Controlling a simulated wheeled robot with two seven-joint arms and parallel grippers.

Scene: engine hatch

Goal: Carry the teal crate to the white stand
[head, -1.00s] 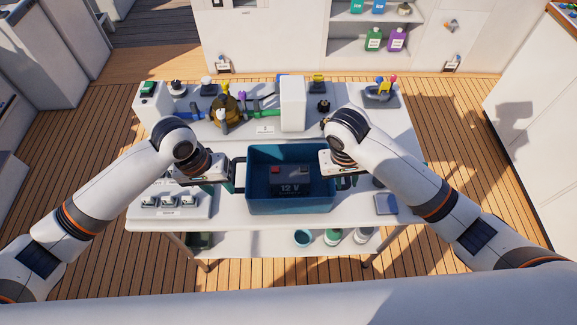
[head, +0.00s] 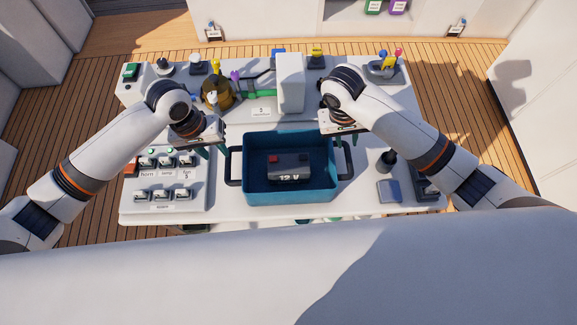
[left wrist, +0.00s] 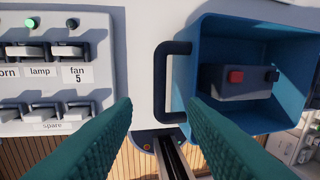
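The teal crate (head: 262,198) sits upright on the white table, holding a dark 12 V battery (head: 290,166). It has a dark handle on each side. My left gripper (head: 216,147) is above and behind the left handle (head: 234,166). In the left wrist view, its teal fingers (left wrist: 158,104) are spread wide and empty, with the handle (left wrist: 164,85) beyond the tips. My right gripper (head: 343,142) is near the crate's back right corner, behind the right handle (head: 346,164). Its finger gap is not clear. I cannot identify a separate white stand.
A switch panel (head: 152,178) lies left of the crate on the table (head: 225,214). An upright white block (head: 290,82), a brown round part (head: 216,92) and pipes stand behind. A grey-blue pad (head: 389,191) and a dark knob (head: 387,160) are to the right.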

